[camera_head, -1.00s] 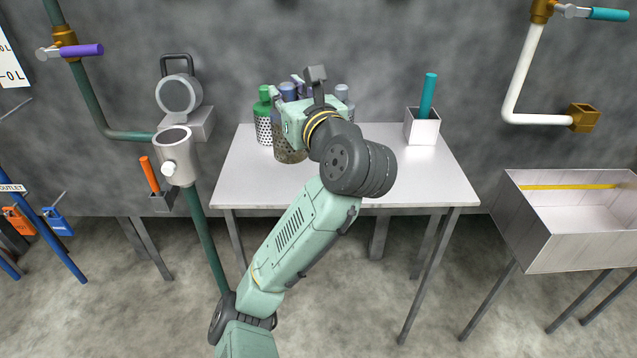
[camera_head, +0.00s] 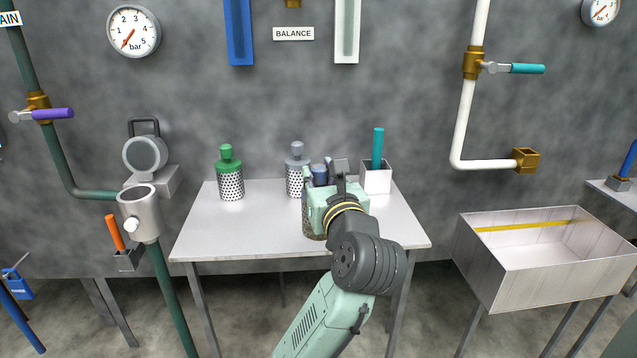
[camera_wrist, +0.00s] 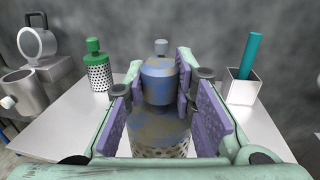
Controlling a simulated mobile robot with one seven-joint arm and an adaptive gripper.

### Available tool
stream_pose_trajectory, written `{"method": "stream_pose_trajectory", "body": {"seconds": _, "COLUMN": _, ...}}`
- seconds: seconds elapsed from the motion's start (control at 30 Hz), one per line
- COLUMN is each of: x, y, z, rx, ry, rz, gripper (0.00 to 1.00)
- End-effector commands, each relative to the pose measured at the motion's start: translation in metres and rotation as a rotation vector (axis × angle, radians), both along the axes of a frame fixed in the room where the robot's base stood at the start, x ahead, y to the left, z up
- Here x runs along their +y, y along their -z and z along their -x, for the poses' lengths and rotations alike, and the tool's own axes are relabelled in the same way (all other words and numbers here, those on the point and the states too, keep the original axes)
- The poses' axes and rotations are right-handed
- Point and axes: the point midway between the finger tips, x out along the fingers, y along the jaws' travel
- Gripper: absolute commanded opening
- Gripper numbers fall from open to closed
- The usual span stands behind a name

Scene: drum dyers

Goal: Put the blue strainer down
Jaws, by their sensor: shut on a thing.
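The blue strainer (camera_wrist: 160,125), with a blue knob and shoulder, brownish patches and a perforated lower body, stands upright in my gripper (camera_wrist: 162,98). The purple finger pads are shut on both sides of it. In the head view the strainer (camera_head: 312,222) is mostly hidden behind my gripper (camera_head: 325,180), over the middle-right of the white table (camera_head: 235,232). I cannot tell whether its base touches the table.
A green strainer (camera_head: 231,180) stands at the table's back left and a grey one (camera_head: 296,180) at the back middle. A square holder (camera_head: 376,180) with a teal rod (camera_head: 377,148) is at the back right. The table's front left is clear.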

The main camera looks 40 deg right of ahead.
Motion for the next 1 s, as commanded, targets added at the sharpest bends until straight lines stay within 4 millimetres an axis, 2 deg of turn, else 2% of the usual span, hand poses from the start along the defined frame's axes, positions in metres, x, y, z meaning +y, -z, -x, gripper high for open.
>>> {"method": "stream_pose_trajectory", "body": {"seconds": 0.2, "x": -0.043, "y": 0.003, "z": -0.04, "rx": 0.0, "ry": -0.001, "rz": -0.001, "gripper": 0.0}}
{"method": "stream_pose_trajectory", "body": {"seconds": 0.4, "x": -0.067, "y": 0.007, "z": -0.062, "rx": -0.001, "ry": 0.0, "rz": 0.002, "gripper": 0.0}}
{"method": "stream_pose_trajectory", "body": {"seconds": 0.53, "x": -0.071, "y": 0.011, "z": -0.066, "rx": -0.001, "ry": 0.0, "rz": 0.001, "gripper": 0.0}}
{"method": "stream_pose_trajectory", "body": {"seconds": 0.77, "x": -0.071, "y": 0.04, "z": -0.066, "rx": 0.001, "ry": -0.001, "rz": 0.001, "gripper": 0.0}}
{"method": "stream_pose_trajectory", "body": {"seconds": 1.0, "x": -0.071, "y": 0.043, "z": -0.066, "rx": -0.003, "ry": 0.0, "rz": 0.002, "gripper": 0.0}}
